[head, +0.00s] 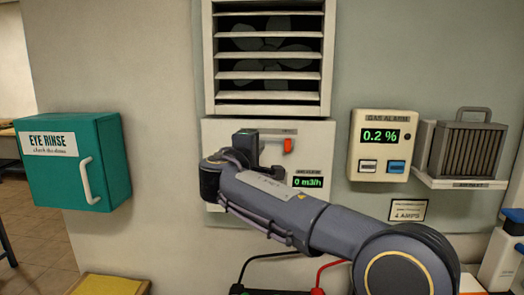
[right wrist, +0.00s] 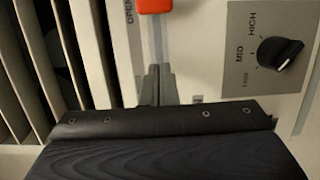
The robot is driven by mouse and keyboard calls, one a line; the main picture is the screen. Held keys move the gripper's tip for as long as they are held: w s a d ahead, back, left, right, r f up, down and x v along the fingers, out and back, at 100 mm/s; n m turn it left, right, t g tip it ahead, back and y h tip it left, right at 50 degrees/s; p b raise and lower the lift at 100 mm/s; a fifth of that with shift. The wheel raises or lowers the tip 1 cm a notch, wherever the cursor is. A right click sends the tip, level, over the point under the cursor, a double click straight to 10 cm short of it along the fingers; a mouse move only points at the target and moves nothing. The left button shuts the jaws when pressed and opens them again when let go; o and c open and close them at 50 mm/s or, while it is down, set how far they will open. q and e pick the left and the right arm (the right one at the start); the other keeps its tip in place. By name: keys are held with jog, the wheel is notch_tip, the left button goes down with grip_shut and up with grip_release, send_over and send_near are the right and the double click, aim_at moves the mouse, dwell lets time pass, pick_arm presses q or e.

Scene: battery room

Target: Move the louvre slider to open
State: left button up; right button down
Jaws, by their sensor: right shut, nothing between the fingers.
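The louvre slider's red-orange knob (head: 288,146) is on the white panel (head: 215,133) below the louvre (head: 324,55). In the right wrist view the knob (right wrist: 155,5) sits at the top edge, partly cut off, on a grey track (right wrist: 156,38) beside the lettering OPEN. The louvre slats stand apart, with a dark fan behind. My right gripper (head: 273,148) is in front of the panel, left of the knob. Its fingers (right wrist: 157,75) are shut, empty, over the track, with a visible gap to the knob. My left gripper is out of view.
A black dial (right wrist: 280,52) marked HIGH and MID is near the track. A display (head: 309,183) reads 0 m3/h. The gas alarm (head: 382,145) and a shelf-mounted filter box (head: 466,150) are right; a teal eye rinse box (head: 105,135) is left.

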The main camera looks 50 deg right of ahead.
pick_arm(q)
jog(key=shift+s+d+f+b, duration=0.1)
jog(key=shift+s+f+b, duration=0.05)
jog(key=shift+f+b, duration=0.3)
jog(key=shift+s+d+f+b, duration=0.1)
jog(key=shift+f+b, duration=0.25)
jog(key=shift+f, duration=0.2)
pick_arm(e)
jog(key=v, duration=0.9)
jog(key=shift+s, duration=0.4)
